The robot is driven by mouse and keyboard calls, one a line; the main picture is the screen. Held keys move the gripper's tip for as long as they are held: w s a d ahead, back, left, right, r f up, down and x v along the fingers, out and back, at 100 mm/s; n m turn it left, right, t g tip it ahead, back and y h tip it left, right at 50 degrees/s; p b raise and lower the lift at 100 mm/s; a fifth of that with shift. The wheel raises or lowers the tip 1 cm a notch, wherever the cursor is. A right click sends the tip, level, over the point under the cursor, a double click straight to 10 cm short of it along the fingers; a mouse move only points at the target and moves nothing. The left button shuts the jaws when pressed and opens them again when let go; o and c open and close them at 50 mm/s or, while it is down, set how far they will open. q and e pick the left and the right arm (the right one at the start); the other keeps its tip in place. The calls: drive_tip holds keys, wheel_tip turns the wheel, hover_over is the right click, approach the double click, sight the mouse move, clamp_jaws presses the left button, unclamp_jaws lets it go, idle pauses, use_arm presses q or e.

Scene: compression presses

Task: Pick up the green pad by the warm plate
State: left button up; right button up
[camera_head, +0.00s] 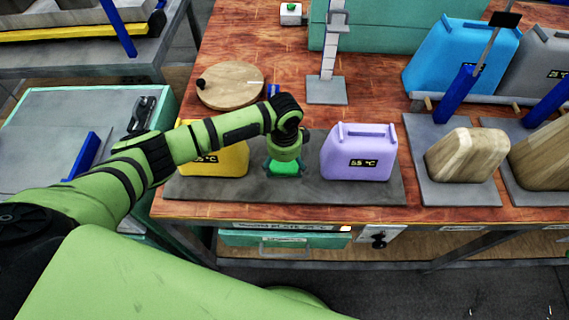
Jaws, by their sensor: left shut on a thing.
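The warm plate (235,188) is a flat dark grey slab along the front of the wooden table, with a partly readable label on the table edge below it. The green pad (285,168) is at its middle, between a yellow canister and a purple one. My left gripper (284,164) points down over the plate and is shut on the pad. The wrist hides part of the pad, and I cannot tell whether it touches the plate. My right gripper is not in view.
The yellow canister (222,160) stands close on the left, partly behind my left arm. The purple canister (358,153) marked 55 °C stands close on the right. A round wooden board (230,84) and a grey-based post (327,90) are behind. Wooden blocks (467,155) stand at right.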

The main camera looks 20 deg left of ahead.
sight(284, 167)
use_arm(q)
wheel_tip(284, 167, up, 10)
drive_tip(key=b, duration=0.1)
drive_tip(key=shift+b, duration=0.35)
drive_tip(key=shift+c, duration=0.9)
